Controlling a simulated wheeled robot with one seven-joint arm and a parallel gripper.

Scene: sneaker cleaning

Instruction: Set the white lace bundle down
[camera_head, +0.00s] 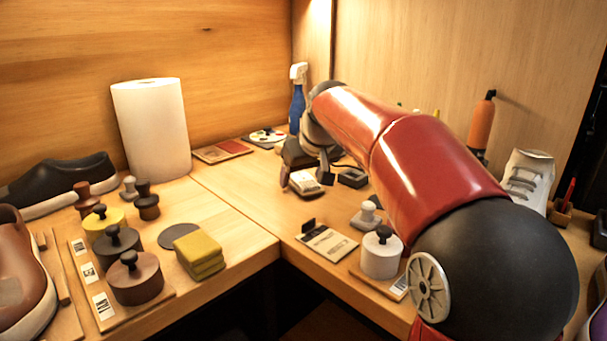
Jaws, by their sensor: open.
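My gripper (306,178) is at the end of my red arm, low over the back part of the right-hand table. Its jaws are open, with one dark fingertip on either side of a small pale bundle. This looks like the white lace bundle (304,181). It appears to rest at table level between the fingers, on or beside a small dark-edged piece. I cannot tell whether a finger touches it. My gripper and wrist partly hide the area behind it.
A small dark box (352,177) stands just right of my gripper. A blue spray bottle (297,105) stands behind. A card (327,242) and a white lidded pot (381,255) are nearer the front edge. A paper roll (152,130) and yellow sponges (199,254) are left.

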